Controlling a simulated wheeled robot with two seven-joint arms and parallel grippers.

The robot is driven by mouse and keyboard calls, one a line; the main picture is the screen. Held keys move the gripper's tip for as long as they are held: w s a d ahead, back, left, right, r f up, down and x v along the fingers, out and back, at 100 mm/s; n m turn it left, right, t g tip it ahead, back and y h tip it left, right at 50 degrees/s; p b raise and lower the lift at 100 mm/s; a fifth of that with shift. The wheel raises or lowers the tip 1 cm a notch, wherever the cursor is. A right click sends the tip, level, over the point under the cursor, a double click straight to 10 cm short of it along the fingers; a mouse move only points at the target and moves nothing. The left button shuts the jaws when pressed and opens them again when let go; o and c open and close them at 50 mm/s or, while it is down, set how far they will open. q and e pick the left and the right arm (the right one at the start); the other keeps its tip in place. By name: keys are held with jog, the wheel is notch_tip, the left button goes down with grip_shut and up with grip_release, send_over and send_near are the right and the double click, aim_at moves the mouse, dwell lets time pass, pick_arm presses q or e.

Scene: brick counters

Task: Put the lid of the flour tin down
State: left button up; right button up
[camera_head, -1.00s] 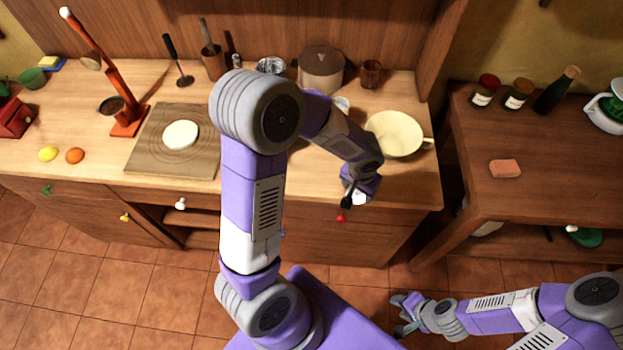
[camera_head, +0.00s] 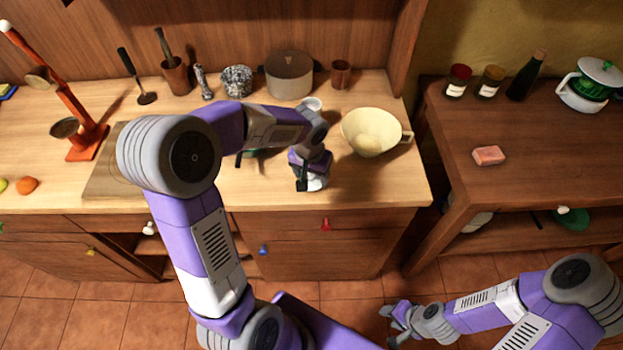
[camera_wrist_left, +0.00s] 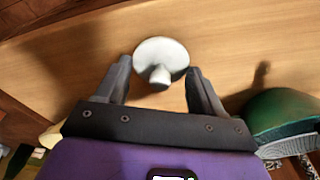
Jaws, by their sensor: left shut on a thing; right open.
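The lid, white and round with a knob, shows in the left wrist view (camera_wrist_left: 172,52) between my left gripper's fingers (camera_wrist_left: 160,78). In the head view my left gripper (camera_head: 307,182) points down over the front part of the wooden counter (camera_head: 390,190), left of the cream bowl. A bit of white lid (camera_head: 319,183) shows beside its dark finger. I cannot tell whether the lid touches the counter. A small white round vessel (camera_head: 312,103), perhaps the flour tin, stands behind my left arm, partly hidden. My right gripper (camera_head: 396,322) is open and empty, low over the floor.
The cream bowl (camera_head: 362,128) stands close on the right. A green thing (camera_wrist_left: 285,108) is near the gripper in the left wrist view, mostly hidden by my arm in the head view. A large pot (camera_head: 289,77) stands at the back. Clear counter surrounds the lid.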

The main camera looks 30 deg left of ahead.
pick_arm(q)
jog(key=shift+f, duration=0.85)
jog(key=shift+f+b, duration=0.2)
jog(key=shift+b, duration=0.1)
jog(key=o, duration=1)
jog(key=shift+r, duration=0.1)
